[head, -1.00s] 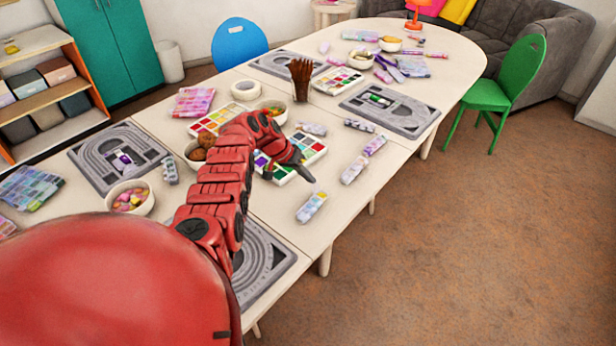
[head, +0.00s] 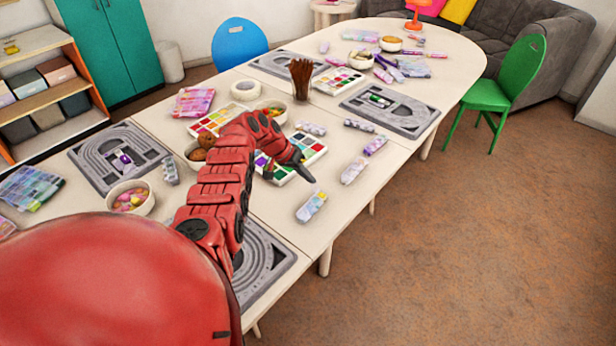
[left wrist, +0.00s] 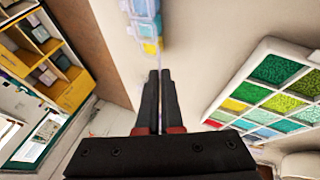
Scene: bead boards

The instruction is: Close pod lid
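Several bead pods with small colored compartments lie near the table's right edge: a near pod (head: 312,206), a middle pod (head: 354,170) and a far pod (head: 375,144). The left wrist view shows part of one pod (left wrist: 146,25) with blue and yellow compartments, cut off by the top edge, beyond my fingertips. Its lid position is not clear. My left gripper (head: 306,174) is above the table, behind and left of the near pod. In the left wrist view its fingers (left wrist: 160,74) are together, with nothing seen between them. My right gripper is not in view.
A bead tray (head: 310,146) lies under my left gripper and shows at right in the wrist view (left wrist: 262,98). Grey bead boards (head: 392,117), bowls (head: 134,208) and a brush cup (head: 301,92) crowd the table. The right edge has bare tabletop around the pods.

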